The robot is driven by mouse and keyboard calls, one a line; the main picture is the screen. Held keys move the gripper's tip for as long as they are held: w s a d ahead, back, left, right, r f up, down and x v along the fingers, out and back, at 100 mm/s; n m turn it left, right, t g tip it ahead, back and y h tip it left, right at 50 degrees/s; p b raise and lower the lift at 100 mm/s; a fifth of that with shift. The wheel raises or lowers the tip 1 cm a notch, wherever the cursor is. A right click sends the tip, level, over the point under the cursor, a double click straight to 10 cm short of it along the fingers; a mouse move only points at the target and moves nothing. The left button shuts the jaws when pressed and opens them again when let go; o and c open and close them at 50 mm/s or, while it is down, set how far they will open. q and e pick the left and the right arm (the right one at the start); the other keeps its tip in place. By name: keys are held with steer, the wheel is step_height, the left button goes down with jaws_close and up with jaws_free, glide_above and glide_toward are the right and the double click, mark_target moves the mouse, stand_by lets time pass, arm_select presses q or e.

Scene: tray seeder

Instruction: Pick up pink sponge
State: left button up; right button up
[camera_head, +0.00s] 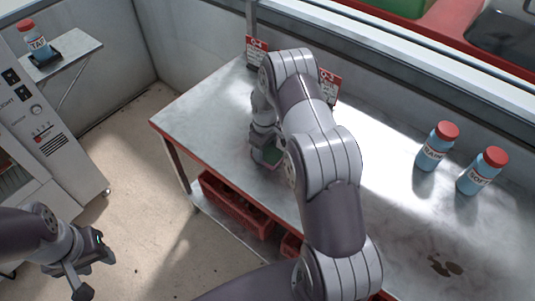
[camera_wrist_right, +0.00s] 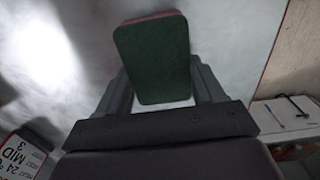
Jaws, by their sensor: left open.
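The sponge (camera_wrist_right: 152,55) shows a dark green face with a thin pink edge at its far end in the right wrist view. It lies between the two fingers of my right gripper (camera_wrist_right: 162,85), which meet its long sides. In the head view the right gripper (camera_head: 266,152) is low over the table's front left part, with a bit of green showing at it. I cannot tell whether the sponge touches the table. My left gripper (camera_head: 91,265) is open and empty at the lower left, over the floor.
The grey table (camera_head: 205,115) has two blue bottles with red caps (camera_head: 436,147) (camera_head: 482,171) at the right. Red and white signs (camera_head: 257,52) stand at the back. Red crates (camera_head: 236,205) sit below. A machine (camera_head: 45,120) stands at the left.

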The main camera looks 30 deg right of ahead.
mark_target(268, 153)
steer(key=shift+r, duration=0.1)
stand_by(0.3)
steer(key=shift+r, duration=0.35)
steer(key=r, duration=0.2)
steer(key=s+r, duration=0.1)
steer(key=r, duration=0.1)
steer(key=shift+s+d+b, duration=0.15)
steer(key=shift+b, duration=0.2)
steer(key=s+d+r, duration=0.1)
steer(key=s+r, duration=0.5)
steer(key=s, duration=0.4)
steer(key=shift+s+b, duration=0.15)
steer(key=shift+b, duration=0.2)
steer(key=shift+o, duration=0.2)
steer(key=shift+d, duration=0.1)
